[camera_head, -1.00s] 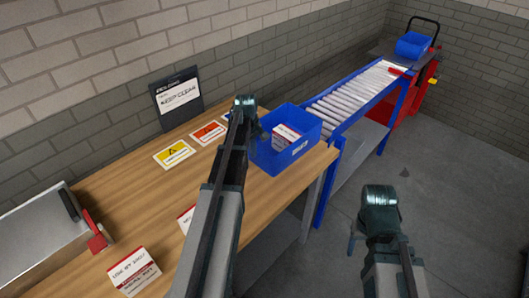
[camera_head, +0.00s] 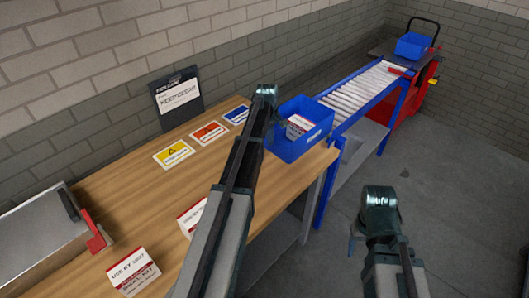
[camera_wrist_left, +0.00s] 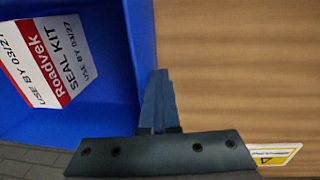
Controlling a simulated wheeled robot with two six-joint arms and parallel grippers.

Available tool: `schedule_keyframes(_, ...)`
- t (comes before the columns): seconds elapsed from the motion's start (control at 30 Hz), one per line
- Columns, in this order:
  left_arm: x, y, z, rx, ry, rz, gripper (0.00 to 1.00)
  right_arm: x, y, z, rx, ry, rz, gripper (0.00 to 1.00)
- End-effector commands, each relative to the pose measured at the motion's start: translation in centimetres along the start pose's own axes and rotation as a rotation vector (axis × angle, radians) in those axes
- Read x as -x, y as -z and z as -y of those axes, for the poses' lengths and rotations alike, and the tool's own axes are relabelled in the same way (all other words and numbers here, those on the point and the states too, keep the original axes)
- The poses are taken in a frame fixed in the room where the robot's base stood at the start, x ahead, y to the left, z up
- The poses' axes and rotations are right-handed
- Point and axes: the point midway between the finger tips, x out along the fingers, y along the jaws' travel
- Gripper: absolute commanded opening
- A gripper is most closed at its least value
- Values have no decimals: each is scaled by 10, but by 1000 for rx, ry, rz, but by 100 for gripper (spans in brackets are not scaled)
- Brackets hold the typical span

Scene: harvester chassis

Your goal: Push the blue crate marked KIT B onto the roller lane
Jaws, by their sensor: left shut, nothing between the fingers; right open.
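The blue crate (camera_head: 292,148) sits at the right end of the wooden table, just short of the roller lane (camera_head: 352,94). A white and red seal kit box (camera_head: 299,125) lies inside it; its label shows large in the left wrist view (camera_wrist_left: 45,60). The crate's marking is too small to read. My left gripper (camera_head: 281,118) is at the crate's left side. In the left wrist view its shut fingers (camera_wrist_left: 160,88) stand just outside the blue wall (camera_wrist_left: 143,35), touching or nearly so. My right gripper (camera_head: 358,238) is open and empty over the floor, right of the table.
Yellow, red and blue cards (camera_head: 208,133) lie along the back of the table (camera_head: 130,195). A dark sign (camera_head: 178,97) stands behind them. A grey metal box (camera_head: 40,235) and white boxes (camera_head: 134,271) are at the left and front. Another blue crate (camera_head: 413,45) sits beyond the lane's far end.

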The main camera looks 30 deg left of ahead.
Motion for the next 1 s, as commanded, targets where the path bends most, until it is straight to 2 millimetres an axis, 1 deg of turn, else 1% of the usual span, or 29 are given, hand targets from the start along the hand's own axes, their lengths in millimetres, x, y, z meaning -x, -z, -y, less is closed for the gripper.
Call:
schedule_keyframes(0.03,-1,1,-8,-1,-2,0,0,-1,0,0,0,0,0,59)
schedule_keyframes(0.7,-10,1,-70,-2,-1,0,0,-3,0,0,0,0,0,59)
schedule_keyframes(0.83,-12,0,-79,-1,-1,0,0,-4,0,0,0,0,0,59)
schedule_keyframes(1.0,-12,0,-82,0,-1,0,0,-4,0,0,0,0,0,59)
